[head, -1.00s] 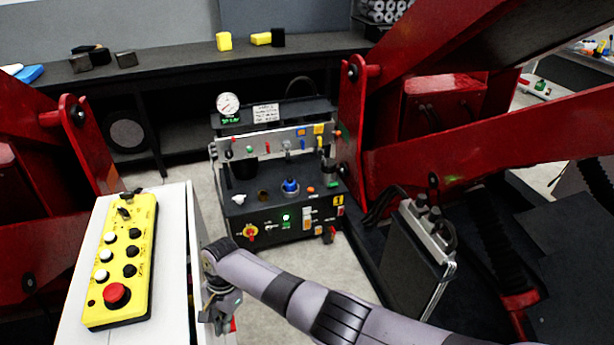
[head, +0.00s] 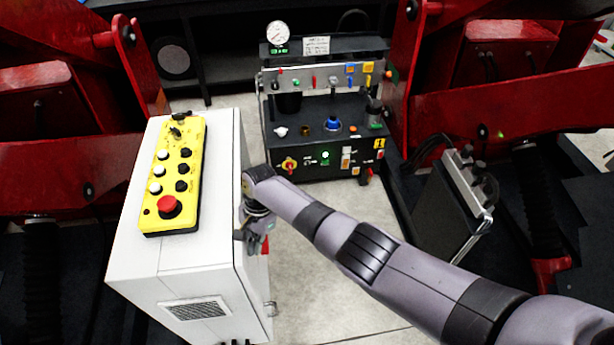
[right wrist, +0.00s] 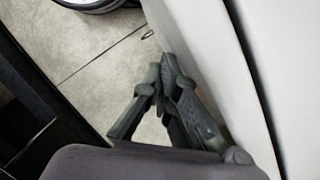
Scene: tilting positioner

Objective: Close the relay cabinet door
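The relay cabinet (head: 215,265) is a white box at left of centre in the head view. Its door (head: 249,270) is the panel along the right side, seen nearly edge-on. A thin dark seam shows between white panels in the right wrist view, where the door (right wrist: 213,65) is at the right; I cannot tell whether it is fully shut. My right gripper (head: 243,236) is beside the door's outer face. In the right wrist view its fingers (right wrist: 162,72) meet at the tips with nothing between them; contact with the door is unclear. My left gripper is out of view.
A yellow button pendant (head: 176,178) lies on the cabinet top. A black control console (head: 325,150) stands beyond, between red machine frames (head: 480,110). A dark case (head: 452,210) stands at right. Pale floor (head: 330,285) is open right of the cabinet.

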